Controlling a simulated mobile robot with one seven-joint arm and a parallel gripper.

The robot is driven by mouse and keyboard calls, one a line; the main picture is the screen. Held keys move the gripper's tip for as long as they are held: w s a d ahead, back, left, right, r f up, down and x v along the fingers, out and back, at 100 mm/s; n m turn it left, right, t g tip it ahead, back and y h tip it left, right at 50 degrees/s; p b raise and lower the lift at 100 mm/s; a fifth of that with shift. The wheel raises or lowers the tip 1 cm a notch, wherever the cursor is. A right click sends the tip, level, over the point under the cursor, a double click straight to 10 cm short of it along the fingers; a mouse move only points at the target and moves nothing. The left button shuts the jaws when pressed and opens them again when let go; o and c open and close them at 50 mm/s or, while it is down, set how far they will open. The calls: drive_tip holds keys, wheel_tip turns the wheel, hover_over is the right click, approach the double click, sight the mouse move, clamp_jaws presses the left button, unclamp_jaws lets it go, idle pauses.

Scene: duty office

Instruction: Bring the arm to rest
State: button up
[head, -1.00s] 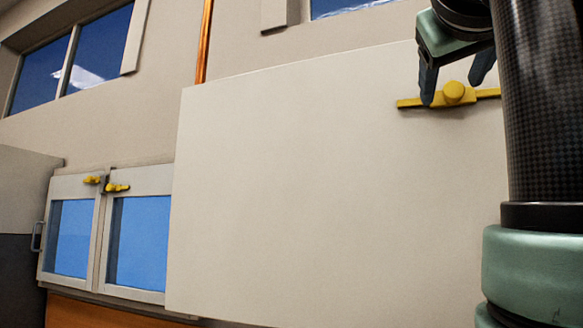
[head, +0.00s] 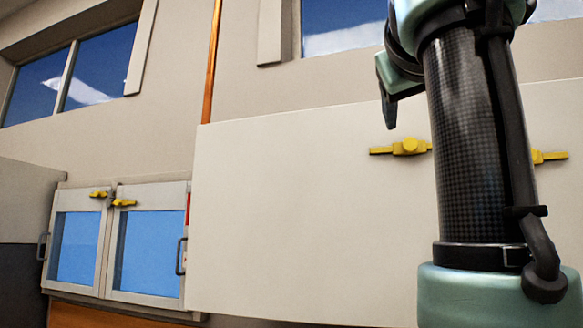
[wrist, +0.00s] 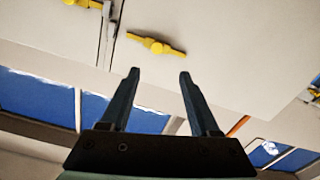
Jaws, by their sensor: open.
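My gripper (wrist: 159,75) is open in the wrist view, with nothing between its two fingers. In the head view, one finger of it shows at the upper right, beside my dark arm link, which hides the rest. A yellow latch (head: 408,147) on a large pale panel (head: 300,220) lies just below that finger, and the two look apart. The yellow latch also shows in the wrist view (wrist: 156,46), beyond the fingertips.
A second yellow latch (head: 549,157) shows right of my arm. Two glazed doors (head: 151,245) with small yellow latches stand at the lower left, near a grey cabinet (head: 22,215). Windows (head: 98,75) and a copper pipe (head: 212,60) are on the wall behind.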

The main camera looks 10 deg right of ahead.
drive_tip(key=w+a+f+n+t+y+b, duration=0.1)
drive_tip(key=w+a+f+t+b, duration=0.2)
drive_tip(key=f, duration=0.4)
drive_tip(key=a+f+t+y+b, duration=0.1)
drive_tip(key=a+f+b, duration=0.35)
drive_tip(key=f, duration=0.25)
drive_tip(key=w+a+f+n+t+y+b, duration=0.1)
drive_tip(key=w+a+f+t+b, duration=0.1)
drive_tip(key=a+f, duration=0.35)
drive_tip(key=s+a+f+t+y+b, duration=0.3)
drive_tip(key=s+a+f+b, duration=0.1)
drive_tip(key=s+f, duration=0.3)
drive_tip(key=s+a+f+n+t+y+b, duration=0.1)
drive_tip(key=s+a+f+t+y+b, duration=0.2)
drive_tip(key=s+a+f, duration=0.4)
wheel_tip(320, 180, down, 3)
drive_tip(key=shift+a+r+b, duration=0.15)
drive_tip(key=shift+b, duration=0.35)
